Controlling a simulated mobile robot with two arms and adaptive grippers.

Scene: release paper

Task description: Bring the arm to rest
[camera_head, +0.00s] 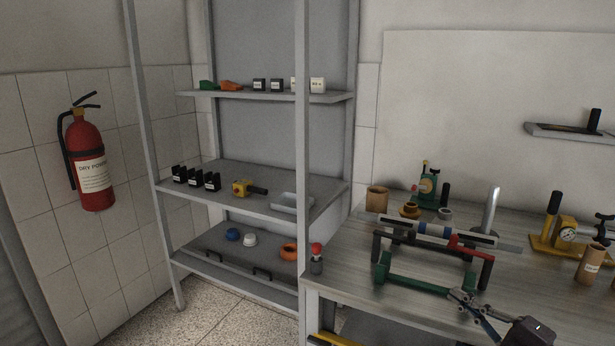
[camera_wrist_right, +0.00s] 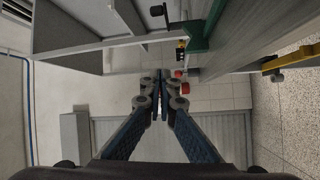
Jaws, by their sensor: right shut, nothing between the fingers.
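My right gripper (camera_head: 460,295) comes in from the lower right of the head view, over the front part of the workbench (camera_head: 345,290). Its fingers are shut and empty. In the right wrist view the blue fingers of the right gripper (camera_wrist_right: 160,84) meet near the middle, with nothing between them. In the head view the fingertips appear beside the right end of a green bar (camera_head: 420,283); I cannot tell whether they touch it. My left gripper is not in view.
A grey shelf unit (camera_head: 303,150) stands left of the workbench, with small items on its shelves. A red fire extinguisher (camera_head: 88,165) hangs on the tiled wall. A yellow stand with a gauge (camera_head: 567,234) and a brown cup (camera_head: 590,265) stand at the bench's right.

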